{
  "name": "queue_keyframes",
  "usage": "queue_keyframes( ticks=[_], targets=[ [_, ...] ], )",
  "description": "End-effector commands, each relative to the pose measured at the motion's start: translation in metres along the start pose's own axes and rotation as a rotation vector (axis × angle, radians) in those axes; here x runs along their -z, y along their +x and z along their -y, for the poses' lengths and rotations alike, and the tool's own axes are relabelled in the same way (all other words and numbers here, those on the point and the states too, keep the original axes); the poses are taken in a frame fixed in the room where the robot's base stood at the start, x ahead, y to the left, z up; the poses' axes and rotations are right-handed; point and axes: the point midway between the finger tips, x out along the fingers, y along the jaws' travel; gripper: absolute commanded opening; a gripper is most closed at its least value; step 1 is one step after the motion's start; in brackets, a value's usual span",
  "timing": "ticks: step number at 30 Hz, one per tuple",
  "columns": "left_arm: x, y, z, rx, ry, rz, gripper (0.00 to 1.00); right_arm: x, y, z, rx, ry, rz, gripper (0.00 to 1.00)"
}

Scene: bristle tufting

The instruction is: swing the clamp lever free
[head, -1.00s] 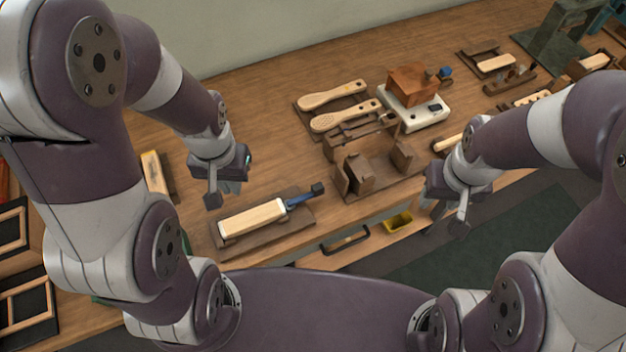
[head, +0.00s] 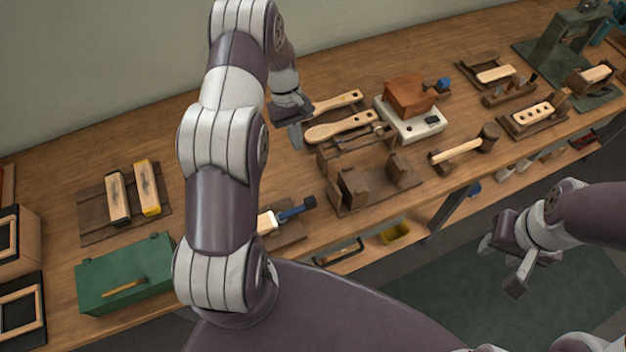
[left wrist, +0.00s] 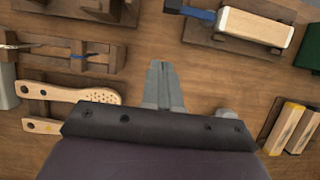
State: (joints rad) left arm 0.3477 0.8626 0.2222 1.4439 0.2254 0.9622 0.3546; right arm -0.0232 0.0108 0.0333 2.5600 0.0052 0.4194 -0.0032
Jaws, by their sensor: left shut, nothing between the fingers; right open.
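The clamp is a dark wooden base (head: 285,236) with a pale wooden block (head: 267,222) on it. A blue lever (head: 290,212) with a dark end sticks out to the right of the block. My left arm hides the left part of this clamp in the head view. In the left wrist view the blue lever (left wrist: 198,14) and the pale block (left wrist: 254,28) show at the top right. My left gripper (head: 296,138) is shut and empty, behind the clamp and near the paddle-shaped brush blanks. My right gripper (head: 506,272) is open and empty, off the table's front edge.
Two pale brush blanks (head: 340,127) lie beside the left gripper. A wooden fixture (head: 375,185), a white device (head: 420,122) and a mallet (head: 465,150) stand to the right. A green box (head: 125,275) and two brushes (head: 133,190) are at left. The back left table is clear.

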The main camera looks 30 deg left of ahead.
Motion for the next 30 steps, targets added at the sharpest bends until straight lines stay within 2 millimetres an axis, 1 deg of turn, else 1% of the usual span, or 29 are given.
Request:
queue_keyframes(
  ticks=[2, 5, 8, 12, 13, 14, 19, 20, 21, 24, 30],
  targets=[
    [0.0, 0.002, 0.0, 0.0, 0.001, -0.001, 0.0, 0.0, 0.002, 0.0, 0.0, 0.0, 0.0, 0.43],
    [0.002, 0.013, 0.0, 0.0, 0.002, -0.001, 0.0, -0.002, 0.014, 0.0, 0.0, 0.0, 0.0, 0.43],
    [0.004, 0.033, 0.0, 0.0, 0.003, -0.001, 0.0, -0.004, 0.035, 0.0, 0.0, 0.0, 0.0, 0.43],
    [0.002, 0.059, 0.0, 0.0, 0.003, -0.001, 0.0, -0.006, 0.047, 0.0, 0.0, 0.0, 0.0, 0.43],
    [-0.001, 0.059, 0.0, 0.002, 0.002, 0.003, 0.0, -0.004, 0.036, 0.0, 0.0, 0.0, 0.001, 0.43],
    [-0.002, 0.065, 0.0, 0.002, 0.002, 0.002, 0.0, -0.004, 0.033, 0.0, 0.0, 0.0, 0.001, 0.43],
    [-0.002, 0.101, 0.0, 0.002, 0.003, 0.001, 0.0, -0.003, 0.024, 0.0, 0.0, 0.0, -0.001, 0.43],
    [-0.009, 0.098, 0.0, 0.002, 0.004, 0.0, 0.0, -0.002, 0.018, 0.0, 0.0, 0.0, 0.0, 0.43],
    [-0.016, 0.1, 0.0, 0.002, 0.004, 0.001, 0.0, -0.002, 0.015, 0.0, 0.0, 0.0, 0.0, 0.43],
    [-0.028, 0.107, 0.0, 0.002, 0.005, 0.0, 0.0, -0.001, 0.009, 0.0, 0.0, 0.0, 0.0, 0.43],
    [-0.037, 0.114, 0.0, 0.001, 0.004, -0.002, 0.0, -0.001, 0.006, 0.0, 0.0, 0.0, 0.0, 0.43]
  ],
)
